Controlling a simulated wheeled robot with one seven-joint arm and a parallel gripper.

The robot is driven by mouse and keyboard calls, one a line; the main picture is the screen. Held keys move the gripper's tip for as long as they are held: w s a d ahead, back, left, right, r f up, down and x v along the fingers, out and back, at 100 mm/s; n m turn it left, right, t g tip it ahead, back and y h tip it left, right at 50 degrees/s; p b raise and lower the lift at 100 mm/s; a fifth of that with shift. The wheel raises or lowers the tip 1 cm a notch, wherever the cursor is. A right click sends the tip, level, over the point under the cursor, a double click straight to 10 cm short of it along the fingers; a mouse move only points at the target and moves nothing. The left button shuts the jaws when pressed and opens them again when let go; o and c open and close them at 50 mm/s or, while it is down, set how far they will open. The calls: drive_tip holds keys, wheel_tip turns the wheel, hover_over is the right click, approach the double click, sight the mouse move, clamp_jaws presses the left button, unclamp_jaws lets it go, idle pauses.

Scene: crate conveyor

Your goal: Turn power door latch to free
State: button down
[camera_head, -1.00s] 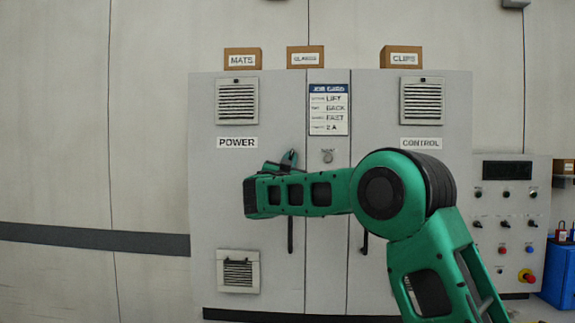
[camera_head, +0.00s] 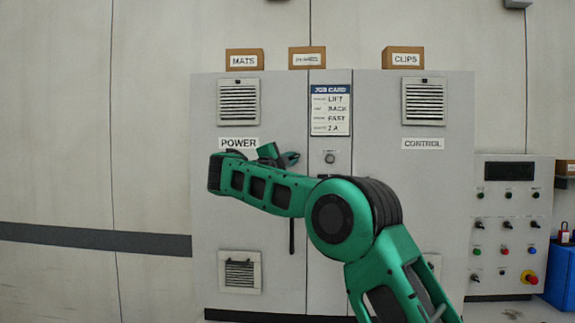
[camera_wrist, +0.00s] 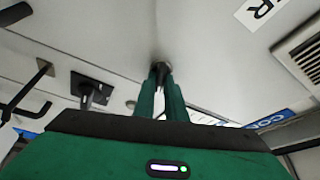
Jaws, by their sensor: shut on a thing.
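The power door (camera_head: 270,190) is the left grey cabinet door, under the POWER label (camera_head: 238,143). A dark upright handle (camera_head: 291,237) hangs on the door below my gripper.
A job card (camera_head: 330,110) and a round lock (camera_head: 330,157) are on the middle panel. The control door (camera_head: 425,180) is to the right, partly behind my arm. Small boxes (camera_head: 244,59) stand on top. A button panel (camera_head: 510,220) and blue bin (camera_head: 561,275) are far right.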

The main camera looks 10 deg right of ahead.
drive_tip(key=shift+a+m+g+y, duration=0.1)
drive_tip(key=shift+m+g+y, duration=0.4)
drive_tip(key=shift+m, duration=1.5)
drive_tip(key=c, duration=1.8)
unclamp_jaws()
drive_tip(key=v, duration=1)
drive_tip(key=shift+a, duration=0.35)
